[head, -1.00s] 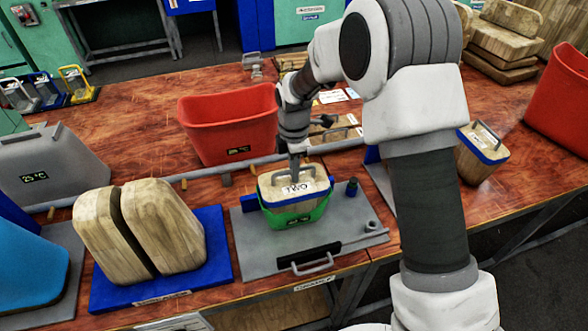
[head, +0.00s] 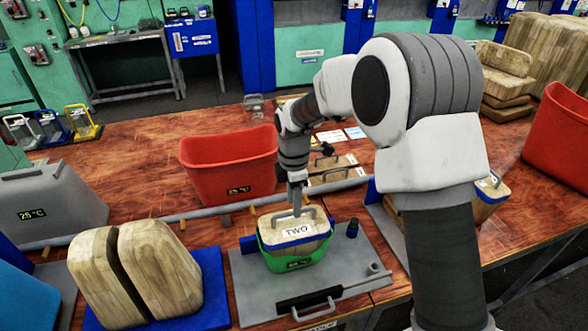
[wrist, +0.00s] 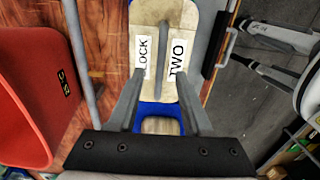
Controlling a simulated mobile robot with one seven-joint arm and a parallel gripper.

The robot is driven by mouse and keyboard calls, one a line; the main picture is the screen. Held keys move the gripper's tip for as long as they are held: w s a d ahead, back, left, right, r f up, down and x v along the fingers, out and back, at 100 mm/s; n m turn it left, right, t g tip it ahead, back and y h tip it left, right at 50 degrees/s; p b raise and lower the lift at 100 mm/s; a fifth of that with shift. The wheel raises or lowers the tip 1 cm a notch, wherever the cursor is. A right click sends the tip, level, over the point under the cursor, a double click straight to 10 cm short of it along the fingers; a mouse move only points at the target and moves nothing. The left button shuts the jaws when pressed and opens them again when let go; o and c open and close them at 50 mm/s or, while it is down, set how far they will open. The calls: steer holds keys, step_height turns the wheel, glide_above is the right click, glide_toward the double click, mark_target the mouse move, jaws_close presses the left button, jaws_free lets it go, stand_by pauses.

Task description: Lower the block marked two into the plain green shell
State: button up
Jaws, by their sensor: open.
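The wooden block marked TWO (head: 296,234), with a blue band and a grey top handle, sits in the plain green shell (head: 294,259) on the grey press plate. Its wooden top and blue band stand above the shell's rim. My gripper (head: 297,208) is just above the block's handle in the head view. In the wrist view my gripper (wrist: 161,90) has its fingers apart, with the block's labelled top (wrist: 162,30) between and beyond them.
A red bin (head: 229,162) stands behind the shell. A split wooden form (head: 135,272) on a blue base stands left, near a grey shell (head: 52,206). A bar handle (head: 314,309) is at the plate's front. Another wooden block (head: 491,188) stands right, partly behind my arm.

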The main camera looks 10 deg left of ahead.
step_height(320, 180, up, 13)
steer(key=shift+r, duration=0.15)
stand_by(0.4)
steer(key=s+d+r+m+t, duration=0.1)
steer(key=s+d+r+m, duration=0.35)
steer(key=d, duration=0.25)
steer(key=s+d+r+m+t, duration=0.2)
steer(key=s+d+r+m, duration=0.2)
steer(key=s+d+m, duration=0.15)
steer(key=s+d+f+m+t, duration=0.1)
steer(key=s+d+m+t, duration=0.1)
steer(key=s+d+m, duration=0.9)
steer(key=s+m, duration=0.2)
steer(key=s, duration=0.1)
steer(key=shift+f+t, duration=0.3)
steer(key=shift+f, duration=0.05)
